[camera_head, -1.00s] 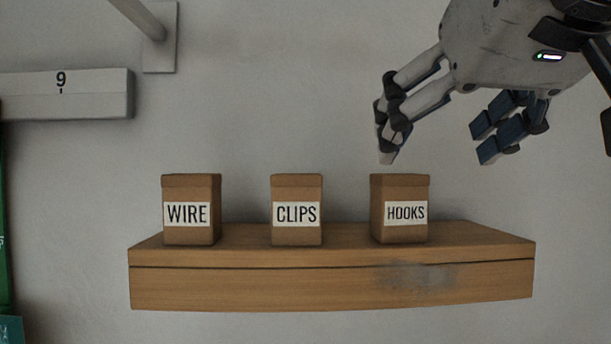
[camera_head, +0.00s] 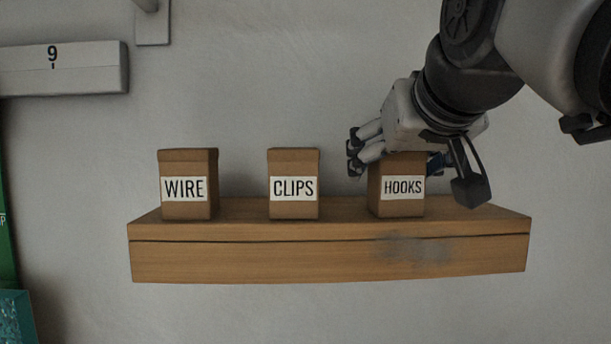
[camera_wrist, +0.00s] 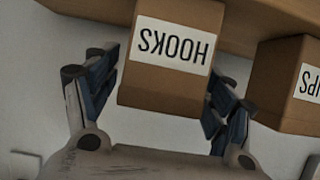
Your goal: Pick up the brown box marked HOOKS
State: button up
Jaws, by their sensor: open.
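The brown box marked HOOKS (camera_head: 397,205) stands upright at the right on a wooden shelf (camera_head: 330,262). In the wrist view the HOOKS box (camera_wrist: 160,95) appears upside down between the two open fingers (camera_wrist: 160,95). A gap shows at the left finger; the right finger is close to the box, and I cannot tell whether it touches. The box's top is partly hidden by my gripper in the head view.
A box marked CLIPS (camera_head: 293,204) stands left of HOOKS, close to one finger in the wrist view. A box marked WIRE (camera_head: 187,207) is farther left. A pale wall ledge marked 9 (camera_head: 90,78) is at upper left. Shelf between boxes is clear.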

jog(key=x, duration=0.3)
jog(key=shift+w, duration=0.1)
jog(key=shift+s, duration=0.25)
jog(key=shift+c, duration=0.5)
jog(key=shift+w, duration=0.15)
jog(key=c, duration=1.1)
jog(key=shift+r, duration=0.15)
